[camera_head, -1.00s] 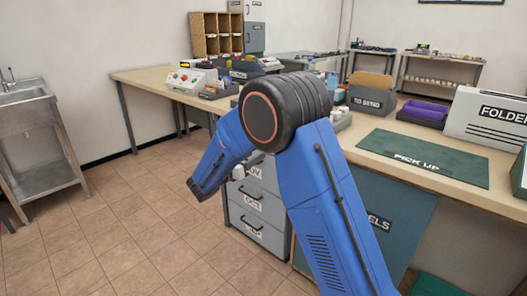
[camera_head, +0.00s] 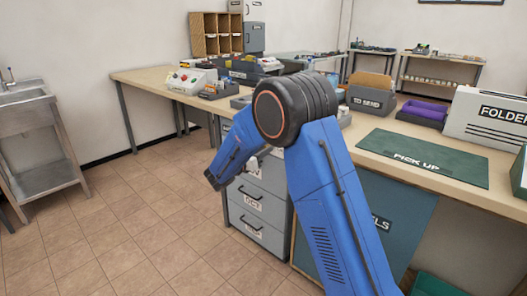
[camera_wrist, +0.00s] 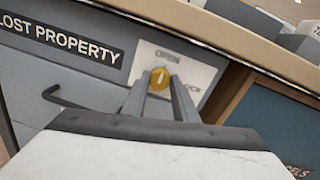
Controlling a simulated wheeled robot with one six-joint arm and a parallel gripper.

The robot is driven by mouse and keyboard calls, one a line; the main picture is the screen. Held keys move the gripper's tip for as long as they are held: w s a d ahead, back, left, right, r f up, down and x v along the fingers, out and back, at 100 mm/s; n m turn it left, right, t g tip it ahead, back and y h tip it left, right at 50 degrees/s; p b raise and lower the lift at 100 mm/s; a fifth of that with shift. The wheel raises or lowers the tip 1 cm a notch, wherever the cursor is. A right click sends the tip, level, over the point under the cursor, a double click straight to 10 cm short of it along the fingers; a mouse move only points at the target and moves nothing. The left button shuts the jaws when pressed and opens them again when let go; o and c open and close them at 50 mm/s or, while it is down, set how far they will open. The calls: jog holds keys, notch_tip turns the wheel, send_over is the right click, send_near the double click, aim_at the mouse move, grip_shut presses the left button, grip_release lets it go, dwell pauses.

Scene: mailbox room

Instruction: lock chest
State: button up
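The grey chest front marked LOST PROPERTY (camera_wrist: 72,38) fills the left of the wrist view. A round yellow lock knob (camera_wrist: 160,78) with a pale upright mark sits on its white plate (camera_wrist: 196,70), where a partly hidden label ends in "OCK". A dark bar handle (camera_wrist: 75,100) is at left. My gripper (camera_wrist: 162,88) is open, its two grey fingers apart, with the fingertips at the knob's lower left and right. Whether they touch it is unclear. In the head view my arm hides the lock and gripper fingers.
A wooden worktop edge (camera_wrist: 225,30) runs just above the lock. A blue panel (camera_wrist: 262,115) stands at right. In the head view, grey drawers (camera_head: 258,205) stand under the bench, and a green PICK UP mat (camera_head: 425,158) lies on top. The tiled floor (camera_head: 140,220) at left is clear.

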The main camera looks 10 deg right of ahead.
jog(key=shift+c, duration=1.3)
jog(key=shift+m, duration=0.3)
jog(key=m, duration=0.6)
jog(key=m+h, duration=0.1)
jog(key=m, duration=1.1)
jog(key=shift+s+f+g, duration=0.1)
jog(key=shift+f+g, duration=0.2)
jog(key=o, duration=1.1)
jog(key=shift+c, duration=0.2)
